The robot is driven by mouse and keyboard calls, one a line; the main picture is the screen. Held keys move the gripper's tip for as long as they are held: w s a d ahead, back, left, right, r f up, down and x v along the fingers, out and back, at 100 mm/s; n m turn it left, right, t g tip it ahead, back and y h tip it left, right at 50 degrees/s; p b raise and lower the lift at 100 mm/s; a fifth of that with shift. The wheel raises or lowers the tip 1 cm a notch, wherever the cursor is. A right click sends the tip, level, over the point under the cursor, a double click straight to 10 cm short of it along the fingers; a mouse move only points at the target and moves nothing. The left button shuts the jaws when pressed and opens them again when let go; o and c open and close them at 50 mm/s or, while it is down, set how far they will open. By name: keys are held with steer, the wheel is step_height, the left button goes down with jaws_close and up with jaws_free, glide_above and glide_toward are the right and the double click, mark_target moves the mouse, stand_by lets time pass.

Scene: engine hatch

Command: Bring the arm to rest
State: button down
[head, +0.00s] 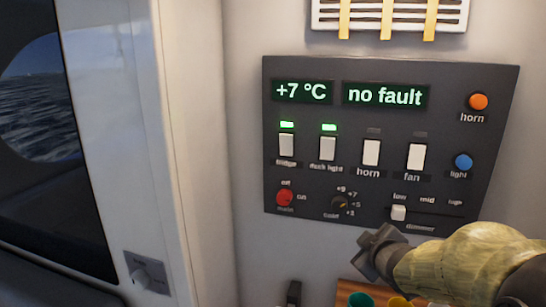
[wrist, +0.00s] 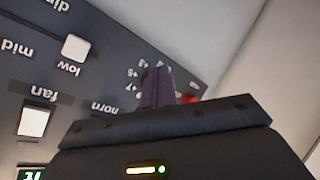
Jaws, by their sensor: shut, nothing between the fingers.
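My gripper (head: 372,248) shows at the lower right in the head view, just below the lower edge of a dark control panel (head: 330,180). Its fingers are shut with nothing between them. My arm reaches in from the right edge. In the wrist view my shut gripper (wrist: 158,88) stands in front of the panel, which appears upside down there. The fingers partly cover the red main knob and the small dial in that view. I cannot tell how far the fingertips are from the panel.
The panel has displays reading "+7 °C" and "no fault", several rocker switches, an orange horn button (head: 478,101), a blue light button (head: 463,162), a red main knob (head: 285,197) and a dimmer slider (head: 399,213). Coloured items (head: 361,299) stand below. A white post (head: 130,120) is left.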

steer(key=s+a+f+m+g, duration=0.3)
steer(key=s+f+m+g, duration=0.1)
steer(key=s+f, duration=0.4)
steer(key=s+a+f+m+g, duration=0.3)
steer(key=s+f+m+g, duration=0.2)
steer(key=s+f, duration=0.3)
steer(key=shift+s+a+g, duration=0.15)
steer(key=shift+s+g, duration=0.35)
steer(key=shift+s, duration=0.35)
